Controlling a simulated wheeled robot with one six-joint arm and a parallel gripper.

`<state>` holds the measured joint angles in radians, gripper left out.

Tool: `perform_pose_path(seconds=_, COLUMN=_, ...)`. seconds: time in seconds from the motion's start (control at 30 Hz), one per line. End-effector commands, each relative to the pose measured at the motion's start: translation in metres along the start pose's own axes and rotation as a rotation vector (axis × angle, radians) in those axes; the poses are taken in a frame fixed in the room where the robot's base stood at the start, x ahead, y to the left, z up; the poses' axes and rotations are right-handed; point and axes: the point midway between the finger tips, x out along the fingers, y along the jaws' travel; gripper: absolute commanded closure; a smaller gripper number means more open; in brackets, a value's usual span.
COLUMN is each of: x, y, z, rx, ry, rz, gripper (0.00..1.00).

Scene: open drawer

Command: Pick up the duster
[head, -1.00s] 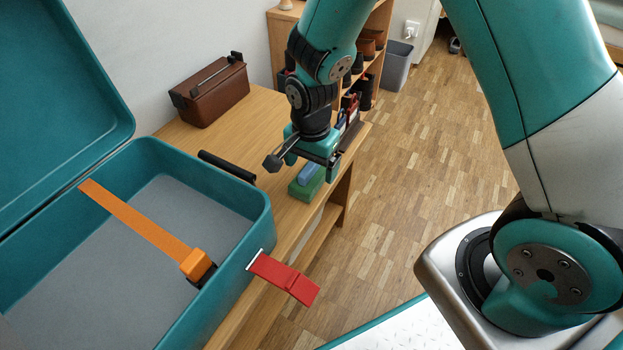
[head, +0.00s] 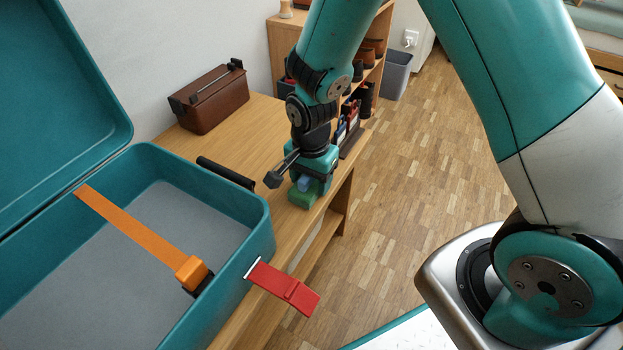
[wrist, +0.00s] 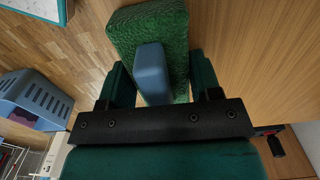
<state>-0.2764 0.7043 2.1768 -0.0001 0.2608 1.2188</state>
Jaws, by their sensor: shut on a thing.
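The duster (head: 300,198) is a green block with a blue grip on top, lying on the wooden table near its right edge. In the wrist view its green pad (wrist: 175,28) and blue grip (wrist: 152,72) are seen from above. My gripper (head: 308,188) points down over it, with its fingers on both sides of the duster in the wrist view (wrist: 160,70). It is shut on the duster. The near part of the duster is hidden by my gripper's palm.
An open teal case (head: 262,225) with an orange strap (head: 140,232) and a red tag (head: 284,288) is left of my gripper. A brown box (head: 210,100) stands at the back. A grey bin (head: 396,75) stands on the floor. The wrist view shows a blue basket (wrist: 38,98).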

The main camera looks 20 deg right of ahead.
Motion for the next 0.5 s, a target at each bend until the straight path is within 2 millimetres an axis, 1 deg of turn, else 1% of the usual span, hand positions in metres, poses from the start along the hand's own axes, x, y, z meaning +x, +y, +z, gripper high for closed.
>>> perform_pose_path(seconds=0.13, x=-0.016, y=-0.001, z=0.0, rx=0.0, ry=0.001, rz=-0.002, gripper=0.66)
perform_pose_path(seconds=0.23, x=-0.035, y=0.0, z=0.0, rx=0.0, ry=0.001, rz=-0.003, gripper=0.66)
perform_pose_path(seconds=0.37, x=-0.071, y=-0.001, z=0.0, rx=0.0, ry=0.002, rz=-0.006, gripper=0.66)
perform_pose_path(seconds=0.5, x=-0.115, y=-0.001, z=0.0, rx=0.0, ry=0.002, rz=-0.005, gripper=0.66)
